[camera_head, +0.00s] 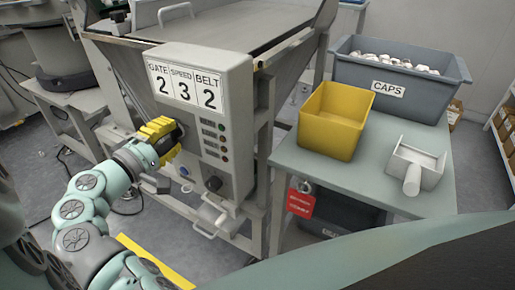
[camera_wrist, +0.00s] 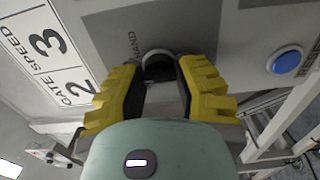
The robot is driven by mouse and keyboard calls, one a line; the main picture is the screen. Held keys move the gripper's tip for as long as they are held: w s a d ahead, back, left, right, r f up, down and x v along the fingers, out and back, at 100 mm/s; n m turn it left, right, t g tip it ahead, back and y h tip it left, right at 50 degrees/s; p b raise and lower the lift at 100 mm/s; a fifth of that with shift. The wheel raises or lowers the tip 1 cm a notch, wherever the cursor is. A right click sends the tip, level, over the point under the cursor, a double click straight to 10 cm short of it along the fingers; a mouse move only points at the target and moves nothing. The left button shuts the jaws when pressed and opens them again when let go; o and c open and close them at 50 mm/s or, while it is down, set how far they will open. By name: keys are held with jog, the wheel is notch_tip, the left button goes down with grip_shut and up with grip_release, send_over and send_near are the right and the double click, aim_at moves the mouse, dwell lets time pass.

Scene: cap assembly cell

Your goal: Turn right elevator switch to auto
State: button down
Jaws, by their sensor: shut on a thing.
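The grey control box (camera_head: 238,90) has a front panel with a plate reading GATE 2, SPEED 3, BELT 2. My gripper (camera_head: 172,137), with yellow fingers, is at the left part of this panel. In the wrist view my gripper (camera_wrist: 160,78) has its fingers on both sides of a dark rotary switch (camera_wrist: 158,66) with a grey ring, and is shut on it. The letters HAND show beside the switch. The rest of its label and its pointer are hidden by the fingers. In the head view my gripper covers this switch.
A blue button (camera_wrist: 287,61) is right of the switch in the wrist view. A black knob (camera_head: 213,184) sits lower on the panel. A table (camera_head: 300,163) on the right bears a yellow bin (camera_head: 335,120), a grey CAPS crate (camera_head: 440,97) and a scoop (camera_head: 415,168).

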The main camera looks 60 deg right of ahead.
jog(key=c, duration=0.6)
grip_release()
jog(key=shift+d, duration=0.1)
jog(key=a, duration=0.8)
jog(key=s+a, duration=0.1)
jog(key=a, duration=0.3)
jog(key=shift+w, duration=0.1)
